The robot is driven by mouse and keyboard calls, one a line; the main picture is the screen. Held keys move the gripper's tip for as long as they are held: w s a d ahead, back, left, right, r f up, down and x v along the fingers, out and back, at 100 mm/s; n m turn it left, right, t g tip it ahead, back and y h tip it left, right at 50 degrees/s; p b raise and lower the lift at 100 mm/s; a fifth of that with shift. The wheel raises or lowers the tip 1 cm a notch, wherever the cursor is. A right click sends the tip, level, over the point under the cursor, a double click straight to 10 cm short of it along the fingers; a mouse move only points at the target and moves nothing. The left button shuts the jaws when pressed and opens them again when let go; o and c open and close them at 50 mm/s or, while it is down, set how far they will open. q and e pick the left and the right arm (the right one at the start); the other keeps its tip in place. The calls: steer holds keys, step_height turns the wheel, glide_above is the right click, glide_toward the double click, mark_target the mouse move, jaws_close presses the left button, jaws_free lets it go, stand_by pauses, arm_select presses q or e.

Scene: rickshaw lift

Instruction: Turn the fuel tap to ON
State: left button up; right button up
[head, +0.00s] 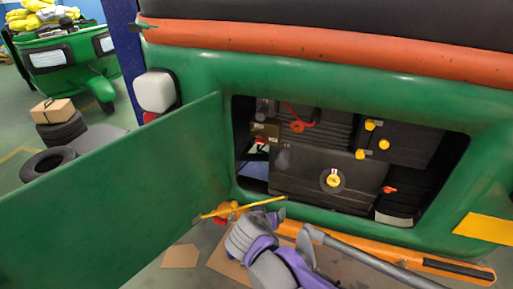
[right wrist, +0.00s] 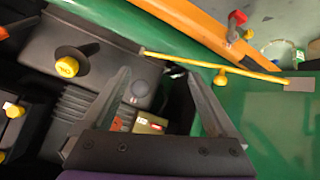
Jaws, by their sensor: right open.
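A similar yellow knob shows at the left of the right wrist view (right wrist: 68,67). My right gripper (right wrist: 160,72) is open and empty, its fingers apart beside the housing. In the head view my purple and grey arm end is low in front of the compartment, left of the knob. My left gripper is not in view.
The green door (head: 110,190) stands open at the left. A yellow rod (head: 240,207) lies across its lower hinge side and runs past my fingertips in the right wrist view. Several other yellow knobs and an orange lever (head: 389,189) are inside. An orange bar (head: 370,250) runs below.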

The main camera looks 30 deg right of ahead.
steer(key=w+d+r+m+t+h, duration=0.2)
steer(key=w+r+m+h, duration=0.15)
steer(key=w, duration=0.35)
steer(key=m+t+h+b, duration=0.1)
steer(key=t+h+b, duration=0.1)
steer(key=t+h, duration=0.1)
glide_toward(257, 143)
steer(key=p+x, duration=0.1)
steer(key=x, duration=0.8)
steer(key=shift+d+r, duration=0.1)
steer(key=shift+d, duration=0.1)
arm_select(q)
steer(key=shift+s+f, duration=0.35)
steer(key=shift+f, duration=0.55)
arm_select(e)
steer(key=c, duration=1.4)
